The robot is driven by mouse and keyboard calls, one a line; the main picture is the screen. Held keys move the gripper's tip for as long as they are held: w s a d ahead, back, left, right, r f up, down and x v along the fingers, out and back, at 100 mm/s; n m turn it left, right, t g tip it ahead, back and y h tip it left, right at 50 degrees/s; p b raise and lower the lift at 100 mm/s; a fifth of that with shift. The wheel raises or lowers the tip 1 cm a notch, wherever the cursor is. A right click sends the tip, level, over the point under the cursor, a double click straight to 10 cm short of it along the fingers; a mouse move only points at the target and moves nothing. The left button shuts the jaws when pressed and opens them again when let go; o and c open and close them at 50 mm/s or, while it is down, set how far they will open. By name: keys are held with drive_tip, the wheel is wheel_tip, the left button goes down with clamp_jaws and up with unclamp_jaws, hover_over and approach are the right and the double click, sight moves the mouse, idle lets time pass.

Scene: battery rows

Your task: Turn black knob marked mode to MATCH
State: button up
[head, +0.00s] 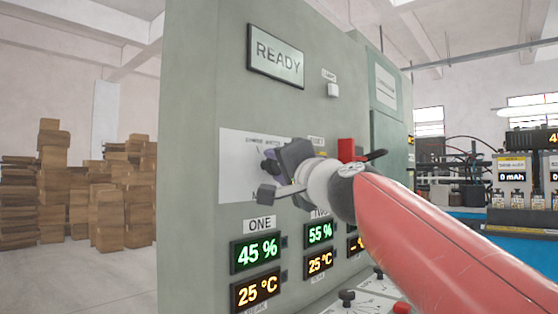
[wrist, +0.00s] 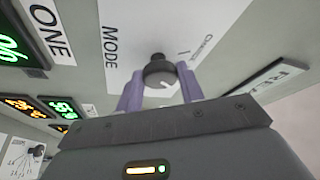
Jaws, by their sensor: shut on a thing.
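The black knob (wrist: 160,72) marked MODE sits on a white label plate (wrist: 118,28) on the cabinet front. It has a white pointer line on its face, toward the lower right of the knob in the wrist view. My gripper (wrist: 160,88) is shut on it, with one purple finger on each side. In the head view my gripper (head: 272,160) is against the white plate (head: 236,165), and it hides the knob and most of the lettering. The word MATCH cannot be read in either view.
Lit readouts (head: 256,252) sit below the plate. Stacked boxes (head: 120,195) stand at left; equipment on a blue bench (head: 500,230) stands at right.

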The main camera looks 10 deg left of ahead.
idle(0.4)
drive_tip(key=o, duration=1)
drive_tip(key=shift+d, duration=0.1)
drive_tip(key=b+v, duration=0.3)
drive_tip(key=v, duration=0.4)
drive_tip(key=shift+s+d+f, duration=0.1)
drive_tip(key=shift+s+d, duration=0.05)
drive_tip(key=shift+s, duration=0.15)
